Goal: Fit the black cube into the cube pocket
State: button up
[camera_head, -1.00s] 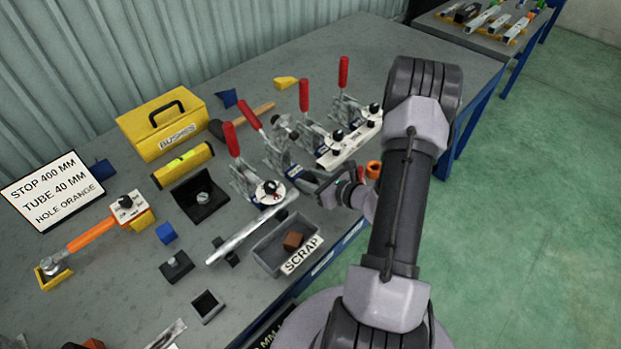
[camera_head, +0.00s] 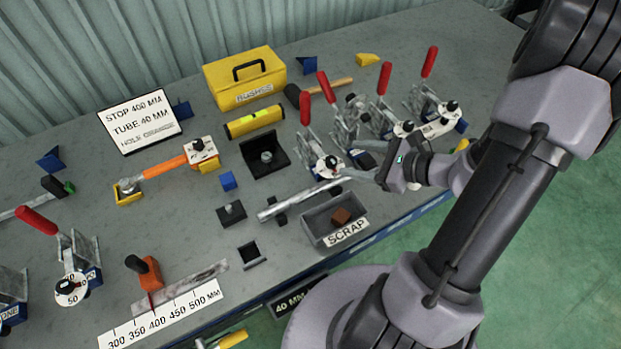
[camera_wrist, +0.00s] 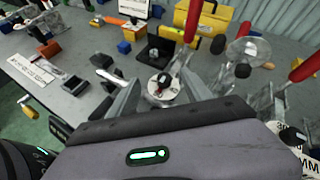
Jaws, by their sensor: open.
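My gripper (camera_head: 372,172) is open and empty, held above the bench's front edge beside the red-handled toggle clamps. In the wrist view its two fingers (camera_wrist: 160,82) stand apart, with a clamp's white dial (camera_wrist: 162,86) below and between them. A small black open-topped square holder (camera_head: 251,255), which looks like the cube pocket, sits left of the scrap bin; it also shows in the wrist view (camera_wrist: 75,85). A black block with a knob (camera_head: 231,212) lies behind it. I cannot pick out a plain black cube for certain.
The grey scrap bin (camera_head: 318,222) holds a brown block (camera_head: 341,216). A metal tube (camera_head: 298,200) lies behind it. A blue cube (camera_head: 228,180), a black angled fixture (camera_head: 265,155) and a yellow bushes box (camera_head: 246,80) stand farther back. Bare bench (camera_head: 190,240) shows at the left.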

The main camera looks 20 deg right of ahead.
jog(key=s+a+r+n+g+y, duration=0.1)
jog(key=a+r+n+g, duration=0.3)
jog(key=a, duration=0.4)
jog(key=s+a+r+n+g, duration=0.2)
jog(key=a+r+n, duration=0.3)
jog(key=a+n, duration=0.2)
jog(key=s+a+r+n+t+h+b, duration=0.1)
jog(key=s+a+r+n+h, duration=0.4)
jog(key=n, duration=0.6)
jog(key=shift+s+a+r+h, duration=0.15)
jog(key=shift+s+r+h, duration=0.15)
jog(key=shift+s+r, duration=1.15)
